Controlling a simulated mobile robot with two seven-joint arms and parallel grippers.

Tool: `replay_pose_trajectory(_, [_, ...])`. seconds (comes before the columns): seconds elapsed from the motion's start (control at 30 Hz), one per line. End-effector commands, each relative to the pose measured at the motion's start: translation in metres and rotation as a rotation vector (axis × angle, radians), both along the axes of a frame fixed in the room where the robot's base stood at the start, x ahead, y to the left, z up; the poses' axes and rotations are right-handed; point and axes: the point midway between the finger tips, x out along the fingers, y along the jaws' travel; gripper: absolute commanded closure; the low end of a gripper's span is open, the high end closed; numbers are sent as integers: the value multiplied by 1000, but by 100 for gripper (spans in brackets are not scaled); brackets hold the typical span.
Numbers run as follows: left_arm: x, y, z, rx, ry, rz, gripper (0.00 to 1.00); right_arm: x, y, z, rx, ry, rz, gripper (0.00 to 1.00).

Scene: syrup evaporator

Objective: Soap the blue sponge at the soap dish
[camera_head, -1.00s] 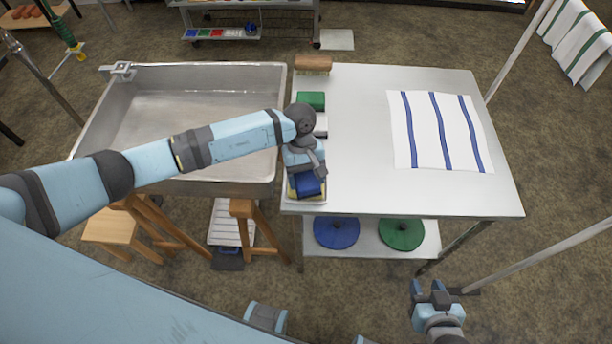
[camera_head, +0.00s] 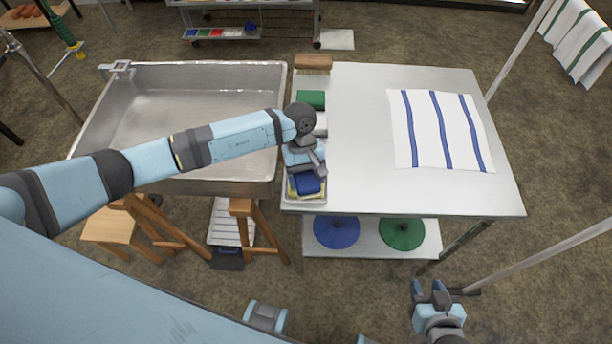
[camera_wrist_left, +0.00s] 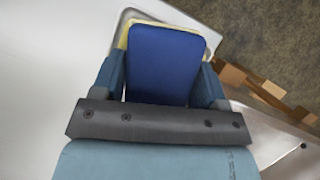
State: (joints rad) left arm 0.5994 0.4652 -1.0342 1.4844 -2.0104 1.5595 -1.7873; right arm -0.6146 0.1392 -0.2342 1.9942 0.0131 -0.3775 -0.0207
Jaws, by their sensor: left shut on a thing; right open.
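My left gripper (camera_head: 306,178) is shut on the blue sponge (camera_head: 307,184) at the near left corner of the white table. In the left wrist view the sponge (camera_wrist_left: 165,62) sits between the two fingers, with a yellow edge (camera_wrist_left: 122,42) showing around it. A pale tray or dish (camera_head: 305,200) lies under the sponge; whether the yellow is soap or part of another thing I cannot tell. My right gripper (camera_head: 430,296) is open and empty, low at the right in front of the table.
A green block (camera_head: 311,99), a white block (camera_head: 321,123) and a wooden brush (camera_head: 313,63) line the table's left edge. A metal sink (camera_head: 190,115) adjoins on the left. A striped towel (camera_head: 422,125) lies on the right; the table between is clear.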

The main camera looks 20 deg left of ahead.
Motion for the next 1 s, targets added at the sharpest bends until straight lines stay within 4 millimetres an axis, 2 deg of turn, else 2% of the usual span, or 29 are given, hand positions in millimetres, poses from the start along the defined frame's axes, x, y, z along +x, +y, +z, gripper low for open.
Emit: replay_pose_trajectory(1.0, [-2, 0, -4, 1, 4, -1, 52, 0, 1, -7, 0, 1, 1, 57])
